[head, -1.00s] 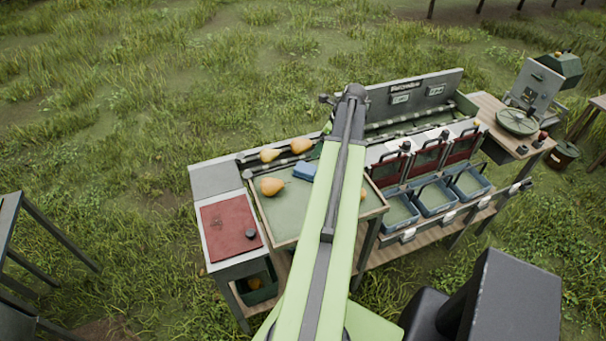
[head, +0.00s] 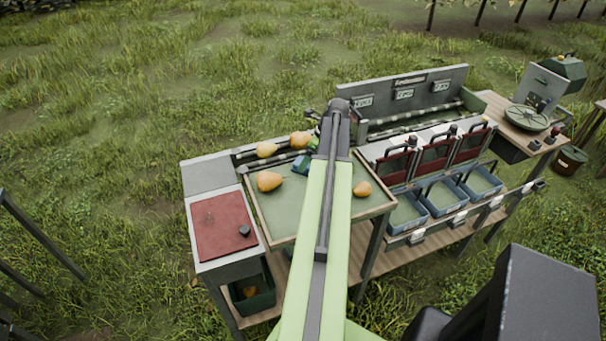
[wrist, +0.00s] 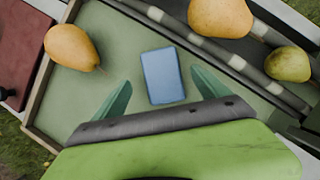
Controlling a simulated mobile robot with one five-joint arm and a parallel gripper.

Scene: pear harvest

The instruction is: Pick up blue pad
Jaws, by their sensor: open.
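The blue pad (wrist: 162,76) lies flat on the green tray (wrist: 108,31) in the wrist view, a small light-blue rectangle. In the head view the pad (head: 303,163) is mostly hidden by my arm and gripper. My gripper (wrist: 161,94) is open in the wrist view, with one green finger on each side of the pad's lower end. The pad lies between and ahead of the fingers, and nothing is held. The height of the fingertips above the tray is hard to tell.
A pear (wrist: 72,47) lies on the tray left of the pad. Another pear (head: 362,189) lies on its right side. More pears (wrist: 220,16) sit on the dark rails behind. A red panel (head: 223,224) is at left, and several blue bins (head: 437,196) stand at right.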

